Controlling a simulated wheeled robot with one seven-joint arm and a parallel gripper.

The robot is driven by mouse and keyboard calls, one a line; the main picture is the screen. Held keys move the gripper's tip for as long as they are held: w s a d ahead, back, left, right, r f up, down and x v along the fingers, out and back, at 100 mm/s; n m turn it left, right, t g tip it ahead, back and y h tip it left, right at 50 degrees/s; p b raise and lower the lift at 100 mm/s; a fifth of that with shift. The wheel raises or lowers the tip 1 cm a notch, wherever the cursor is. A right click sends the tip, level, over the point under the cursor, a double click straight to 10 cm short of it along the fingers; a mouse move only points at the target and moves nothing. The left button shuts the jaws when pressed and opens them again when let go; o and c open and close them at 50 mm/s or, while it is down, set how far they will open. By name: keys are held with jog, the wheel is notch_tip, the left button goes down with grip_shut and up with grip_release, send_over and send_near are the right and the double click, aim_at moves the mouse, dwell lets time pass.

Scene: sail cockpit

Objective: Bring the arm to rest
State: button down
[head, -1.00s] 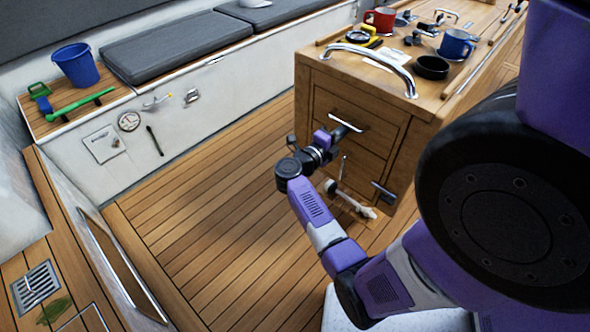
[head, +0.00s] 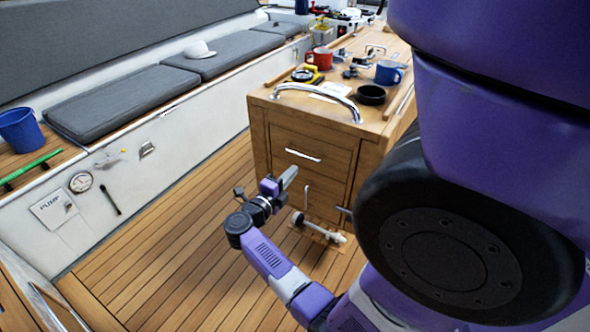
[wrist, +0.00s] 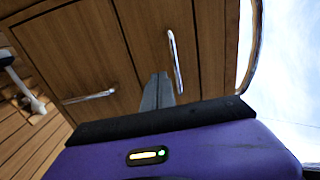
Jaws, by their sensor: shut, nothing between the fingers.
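My gripper (head: 288,179) is in front of the wooden cabinet (head: 262,150), near its drawer front and below the drawer handle (head: 303,155). Its fingers are together with nothing between them. In the wrist view the closed fingers (wrist: 157,92) point towards the wooden panels, where two metal handles show. I cannot tell the exact gap between the fingertips and the cabinet face. My arm is bent low over the teak floor.
On the cabinet top stand a red mug (head: 320,59), a blue mug (head: 388,73) and a black round dish (head: 371,95). A metal grab rail (head: 318,92) edges it. A cushioned bench (head: 125,100) lies left. The floor (head: 165,260) between is clear.

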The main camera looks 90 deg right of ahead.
jog(key=v, duration=0.7)
